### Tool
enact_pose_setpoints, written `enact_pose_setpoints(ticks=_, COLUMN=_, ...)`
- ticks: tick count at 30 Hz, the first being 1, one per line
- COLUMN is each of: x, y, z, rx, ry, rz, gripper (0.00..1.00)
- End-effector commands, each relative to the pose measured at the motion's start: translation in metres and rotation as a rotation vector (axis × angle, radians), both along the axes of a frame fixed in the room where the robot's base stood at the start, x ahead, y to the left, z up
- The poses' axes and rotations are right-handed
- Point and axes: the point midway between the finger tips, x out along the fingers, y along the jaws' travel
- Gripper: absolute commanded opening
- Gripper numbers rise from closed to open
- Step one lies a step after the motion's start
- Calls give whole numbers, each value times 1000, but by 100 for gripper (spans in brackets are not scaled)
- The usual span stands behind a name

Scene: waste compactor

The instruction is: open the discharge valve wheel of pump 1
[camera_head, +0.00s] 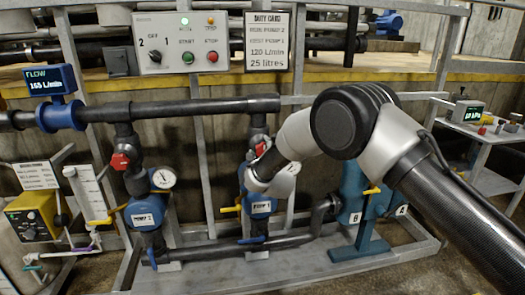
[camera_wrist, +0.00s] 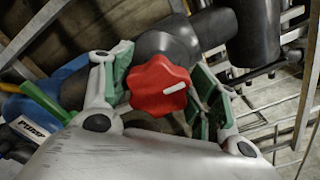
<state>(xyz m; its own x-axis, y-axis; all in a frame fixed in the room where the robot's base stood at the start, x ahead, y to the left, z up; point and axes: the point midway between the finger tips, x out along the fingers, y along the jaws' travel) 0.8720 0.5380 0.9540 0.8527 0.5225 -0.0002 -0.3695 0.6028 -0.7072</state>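The red discharge valve wheel (camera_head: 262,149) is on the dark vertical pipe above the right-hand blue pump (camera_head: 262,208), whose label appears to read PUMP 1. My gripper (camera_head: 268,160) is at this wheel and partly hides it in the head view. In the wrist view the lobed red wheel (camera_wrist: 158,86), with a white mark on its face, lies between the two green-padded fingers of my gripper (camera_wrist: 160,88). The fingers are spread on either side of it. Small gaps seem to show, but I cannot tell whether either pad touches.
The other pump (camera_head: 145,215) has its own red wheel (camera_head: 120,161) and a gauge (camera_head: 163,178). A control box (camera_head: 181,43) with a lit green lamp hangs above. A flow display (camera_head: 51,80) reads about 165 L/min. A yellow handle (camera_head: 230,209) sits close below my gripper.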

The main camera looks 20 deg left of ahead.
Motion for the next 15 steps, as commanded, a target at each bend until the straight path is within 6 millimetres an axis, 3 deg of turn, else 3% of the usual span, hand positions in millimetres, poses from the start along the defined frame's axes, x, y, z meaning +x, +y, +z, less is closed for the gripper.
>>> enact_pose_setpoints(ticks=1, x=0, y=0, z=0, rx=0, ry=0, rz=0, gripper=44)
enact_pose_setpoints(ticks=3, x=0, y=0, z=0, rx=0, ry=0, rz=0, gripper=32)
enact_pose_setpoints(ticks=15, x=-1, y=0, z=0, rx=-46, ry=-27, rz=1, gripper=32)
